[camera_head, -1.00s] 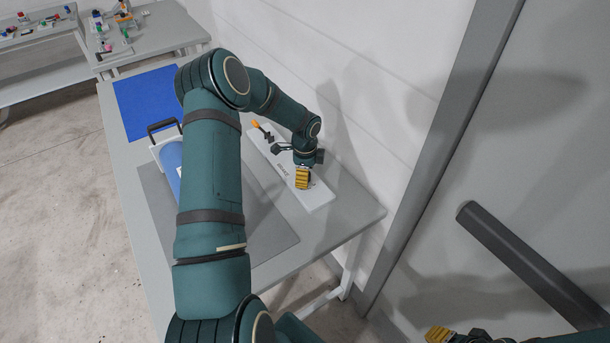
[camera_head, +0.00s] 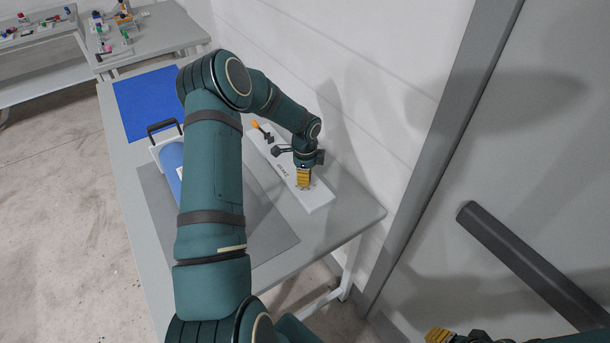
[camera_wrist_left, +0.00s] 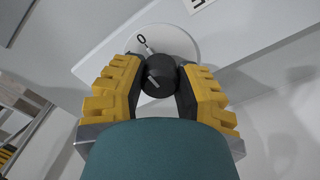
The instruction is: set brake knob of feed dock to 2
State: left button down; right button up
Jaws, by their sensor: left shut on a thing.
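The feed dock (camera_head: 318,195) is a long white plate on the grey table, with dark lettering on it. In the left wrist view, its black round brake knob (camera_wrist_left: 160,75) sits on a pale disc (camera_wrist_left: 178,40). A "0" and a short tick show at the disc's upper left. The knob has a white line on it; what number it points to I cannot tell. My left gripper (camera_head: 303,179) is shut on the knob, with yellow fingers on both sides in the left wrist view (camera_wrist_left: 161,82). My right gripper (camera_head: 440,335) is partly cut off at the bottom edge.
An orange-tipped lever (camera_head: 257,125) stands at the dock's far end. A blue roll in a white holder with a black handle (camera_head: 163,126) lies left of my arm. A blue mat (camera_head: 145,100) lies behind it. A wall runs close along the right.

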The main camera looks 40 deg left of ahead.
pick_arm(q)
jog(key=shift+n, duration=0.4)
pick_arm(e)
jog(key=shift+s+f, duration=0.1)
jog(key=shift+f, duration=0.1)
pick_arm(q)
jog(key=n+b, duration=0.1)
jog(key=n, duration=0.2)
jog(key=shift+s+f, duration=0.1)
jog(key=n+b, duration=0.1)
jog(key=n, duration=0.2)
jog(key=shift+n+b, duration=0.3)
jog(key=n+b, duration=0.1)
jog(key=n, duration=0.3)
jog(key=shift+s+n, duration=0.1)
jog(key=shift+n, duration=1.8)
pick_arm(e)
jog(key=shift+s+a+f, duration=0.1)
jog(key=shift+s+f, duration=0.2)
jog(key=shift+f, duration=0.6)
jog(key=shift+s+a+f, duration=0.1)
jog(key=shift+s+f, duration=0.15)
jog(key=shift+f, duration=0.65)
pick_arm(q)
jog(key=c, duration=0.6)
grip_release()
